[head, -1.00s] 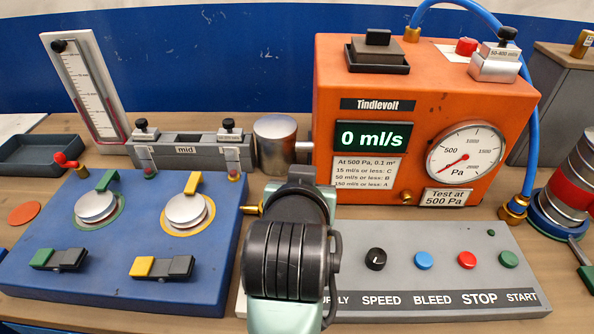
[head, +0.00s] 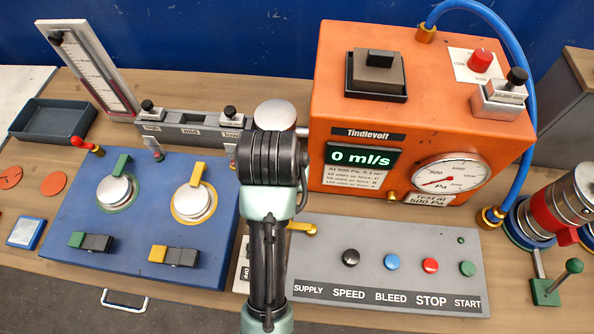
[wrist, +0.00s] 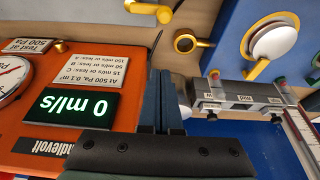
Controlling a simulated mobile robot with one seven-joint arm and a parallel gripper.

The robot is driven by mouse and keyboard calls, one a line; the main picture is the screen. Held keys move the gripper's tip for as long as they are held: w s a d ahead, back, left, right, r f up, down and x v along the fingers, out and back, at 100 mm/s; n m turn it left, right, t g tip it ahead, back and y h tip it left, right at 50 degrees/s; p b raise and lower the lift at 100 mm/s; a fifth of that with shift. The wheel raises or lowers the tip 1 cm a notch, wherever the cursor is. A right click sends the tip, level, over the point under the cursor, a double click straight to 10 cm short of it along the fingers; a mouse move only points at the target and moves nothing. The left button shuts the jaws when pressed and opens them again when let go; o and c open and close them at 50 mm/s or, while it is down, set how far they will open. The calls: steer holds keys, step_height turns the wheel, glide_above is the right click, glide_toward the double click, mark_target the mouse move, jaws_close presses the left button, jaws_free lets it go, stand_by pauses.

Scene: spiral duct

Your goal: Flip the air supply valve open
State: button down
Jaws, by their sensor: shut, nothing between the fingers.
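The grey control panel (head: 400,262) carries a SUPPLY label (head: 308,289) at its left end. Above that label a yellow lever (head: 303,228) sticks out from behind my arm; most of the valve is hidden. In the wrist view a yellow piece (wrist: 153,10) at the top edge looks like the same lever. My gripper (wrist: 161,80) is shut and empty, its dark blue fingers in front of the orange box, apart from the yellow piece. In the head view my arm hides the gripper. A partly covered label reading OFF (head: 247,272) lies left of my arm.
The orange box (head: 335,100) stands behind the panel, with a display (head: 362,157) reading 0 ml/s and a dial (head: 450,173). Left is the blue panel (head: 140,250) with round clamps and switches. A brass fitting (wrist: 187,41) shows in the wrist view.

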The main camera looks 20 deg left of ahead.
mark_target(299, 226)
steer(key=shift+s+r, duration=0.2)
steer(key=shift+s, duration=0.05)
step_height(299, 226, down, 9)
steer(key=p, duration=0.3)
steer(key=shift+s+f, duration=0.2)
steer(key=shift+s, duration=0.1)
stand_by(0.3)
